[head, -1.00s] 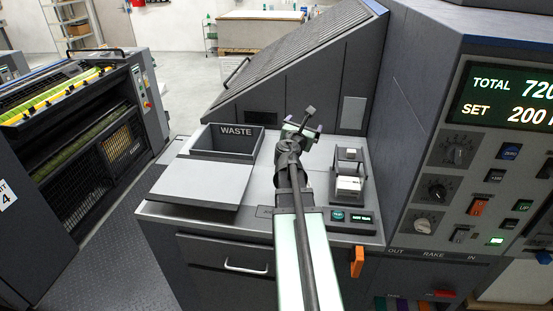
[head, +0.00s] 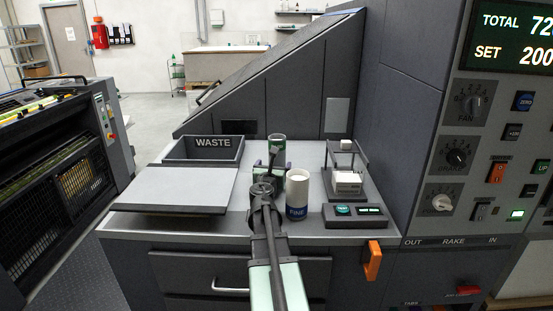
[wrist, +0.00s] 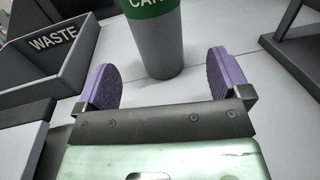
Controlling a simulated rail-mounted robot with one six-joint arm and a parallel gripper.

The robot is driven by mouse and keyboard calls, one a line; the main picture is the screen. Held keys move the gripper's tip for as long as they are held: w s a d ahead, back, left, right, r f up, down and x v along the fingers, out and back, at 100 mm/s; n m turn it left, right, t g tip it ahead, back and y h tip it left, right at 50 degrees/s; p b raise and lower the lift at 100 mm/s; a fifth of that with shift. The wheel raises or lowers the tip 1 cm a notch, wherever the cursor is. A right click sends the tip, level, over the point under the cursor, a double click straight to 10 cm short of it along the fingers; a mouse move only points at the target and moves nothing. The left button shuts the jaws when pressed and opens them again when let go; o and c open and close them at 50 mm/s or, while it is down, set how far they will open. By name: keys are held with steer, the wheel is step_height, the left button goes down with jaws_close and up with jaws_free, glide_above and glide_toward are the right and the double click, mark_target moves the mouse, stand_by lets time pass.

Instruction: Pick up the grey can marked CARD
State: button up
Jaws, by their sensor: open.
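The grey can marked CARD (wrist: 160,50) stands upright in the wrist view, with a green band that reads "CAR" before the top edge cuts it off. In the head view a can with a green band (head: 277,144) stands behind my gripper. My gripper (wrist: 160,76) is open, its two purple fingers apart to the left and right. The can is ahead, in line with the gap, and I see no contact. My gripper (head: 273,163) is partly hidden in the head view by my arm and a pale can marked FINE (head: 297,190).
The FINE can stands close to the right of my arm. A WASTE bin (head: 202,150) is to the left, with a flat grey panel (head: 178,187) before it. A small stand with a pale block (head: 347,180) and a button box (head: 355,213) are to the right.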

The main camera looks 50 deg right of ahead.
steer(key=x, duration=0.8)
steer(key=shift+w+d, duration=0.2)
steer(key=shift+w, duration=0.1)
steer(key=c, duration=1.1)
steer(key=shift+o, duration=0.2)
step_height(320, 180, up, 20)
steer(key=p, duration=2)
